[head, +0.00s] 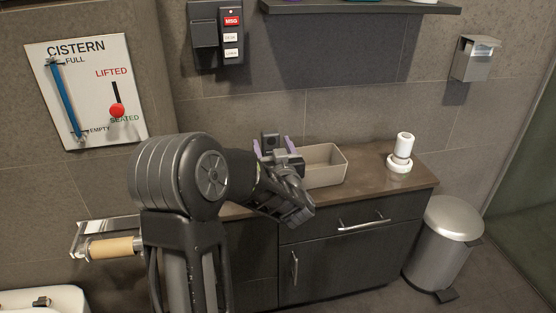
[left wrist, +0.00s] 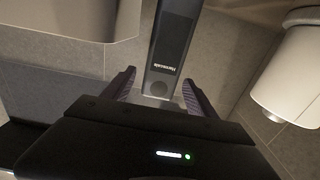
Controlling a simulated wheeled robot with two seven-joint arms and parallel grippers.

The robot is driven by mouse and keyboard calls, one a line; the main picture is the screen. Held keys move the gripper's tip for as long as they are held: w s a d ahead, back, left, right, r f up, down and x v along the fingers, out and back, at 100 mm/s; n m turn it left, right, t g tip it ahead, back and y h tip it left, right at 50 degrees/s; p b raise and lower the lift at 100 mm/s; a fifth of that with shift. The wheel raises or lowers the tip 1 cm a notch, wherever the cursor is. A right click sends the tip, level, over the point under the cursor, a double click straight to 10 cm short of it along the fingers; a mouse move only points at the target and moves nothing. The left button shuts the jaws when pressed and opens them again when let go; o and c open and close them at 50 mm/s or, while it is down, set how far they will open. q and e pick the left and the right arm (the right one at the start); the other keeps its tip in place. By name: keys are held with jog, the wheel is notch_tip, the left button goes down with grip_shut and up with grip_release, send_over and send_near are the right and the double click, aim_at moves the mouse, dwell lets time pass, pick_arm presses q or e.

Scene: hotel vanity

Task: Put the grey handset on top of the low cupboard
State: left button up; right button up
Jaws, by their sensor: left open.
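In the left wrist view the grey handset (left wrist: 174,45) is a long dark slab with pale lettering, lying between the two spread fingers of my left gripper (left wrist: 160,90). A gap shows on each side of it. In the head view my left gripper (head: 273,147) is open, its purple fingers up, by the left back part of the low cupboard. A small dark block between them may be the handset; I cannot tell. The low cupboard (head: 345,250) is dark grey with a brown top (head: 375,180). My arm hides its left part. My right gripper is out of view.
On the cupboard top stand a beige open box (head: 338,168) and a white cylindrical item (head: 402,150). A dark wall panel (head: 217,35) and a shelf (head: 360,7) are above. A metal bin (head: 445,240) stands at the right. Bare top lies in front of the box.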

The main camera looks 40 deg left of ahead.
pick_arm(q)
jog(key=p+v, duration=0.1)
jog(key=v, duration=0.8)
jog(key=shift+s+d, duration=0.15)
jog(key=shift+d, duration=0.1)
